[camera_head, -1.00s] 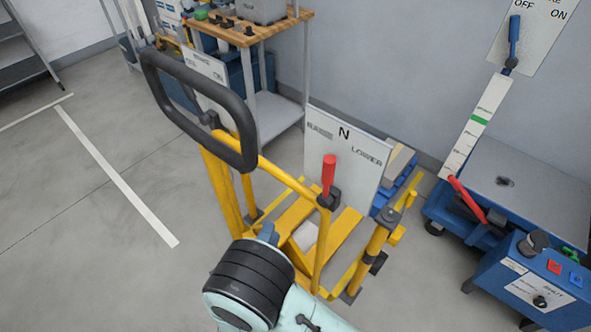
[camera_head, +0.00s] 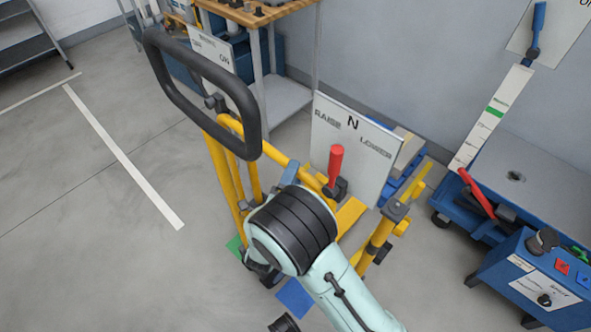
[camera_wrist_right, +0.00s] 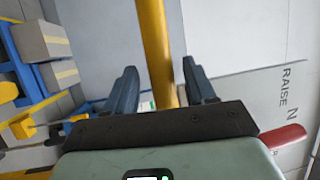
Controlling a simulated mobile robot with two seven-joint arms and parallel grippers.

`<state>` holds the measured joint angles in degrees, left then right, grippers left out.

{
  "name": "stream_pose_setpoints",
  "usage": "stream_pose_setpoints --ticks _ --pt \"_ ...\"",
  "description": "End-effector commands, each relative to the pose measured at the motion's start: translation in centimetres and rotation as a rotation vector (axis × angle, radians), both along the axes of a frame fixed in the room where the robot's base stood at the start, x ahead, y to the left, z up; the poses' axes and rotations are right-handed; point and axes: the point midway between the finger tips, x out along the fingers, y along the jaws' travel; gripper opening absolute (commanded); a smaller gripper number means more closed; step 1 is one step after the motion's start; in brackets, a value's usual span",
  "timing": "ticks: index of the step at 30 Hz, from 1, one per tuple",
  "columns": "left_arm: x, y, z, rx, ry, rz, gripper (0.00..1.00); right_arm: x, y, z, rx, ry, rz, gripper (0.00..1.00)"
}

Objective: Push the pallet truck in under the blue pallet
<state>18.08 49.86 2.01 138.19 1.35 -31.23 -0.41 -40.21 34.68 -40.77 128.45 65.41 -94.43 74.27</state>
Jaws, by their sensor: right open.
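The yellow pallet truck (camera_head: 222,175) stands in the middle of the head view, with a black loop handle (camera_head: 205,90), a red lever (camera_head: 336,160) and a white RAISE/N/LOWER board (camera_head: 350,140). The blue pallet (camera_head: 405,185) shows partly behind that board; in the wrist view the pallet (camera_wrist_right: 40,78) carries grey boxes. My right gripper (camera_head: 290,172) is at the truck's upper yellow frame, mostly hidden behind my wrist. In the right wrist view the gripper (camera_wrist_right: 160,88) is open, with a yellow bar (camera_wrist_right: 155,45) between its fingers in the picture; contact cannot be told. My left gripper is out of view.
A blue cart (camera_head: 515,190) with a red-handled lever and a control box (camera_head: 530,275) stands at the right. A wooden-topped bench (camera_head: 265,15) is at the back by the wall. Open floor with a white line (camera_head: 120,155) lies to the left.

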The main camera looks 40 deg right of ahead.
Motion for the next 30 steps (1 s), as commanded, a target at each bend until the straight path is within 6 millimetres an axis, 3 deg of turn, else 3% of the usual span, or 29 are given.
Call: stream_pose_setpoints --ticks 6,14,15,19,20,30 --pt "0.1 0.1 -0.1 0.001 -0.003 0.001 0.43 0.7 -1.4 0.3 -0.002 0.001 0.0 0.55" --pt "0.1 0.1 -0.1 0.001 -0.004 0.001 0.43 0.8 -1.5 0.3 -0.001 0.001 0.001 0.55" --pt "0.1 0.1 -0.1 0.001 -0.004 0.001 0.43 0.8 -1.5 0.3 -0.001 0.001 0.001 0.48" --pt "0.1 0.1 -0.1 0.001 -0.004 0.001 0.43 0.8 -1.5 0.3 -0.001 0.001 0.001 0.06" --pt "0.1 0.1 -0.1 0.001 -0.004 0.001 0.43 0.8 -1.5 0.3 0.0 0.001 0.001 0.0" --pt "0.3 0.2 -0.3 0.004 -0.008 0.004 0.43 1.4 -1.9 0.3 0.0 -0.002 -0.001 0.0"
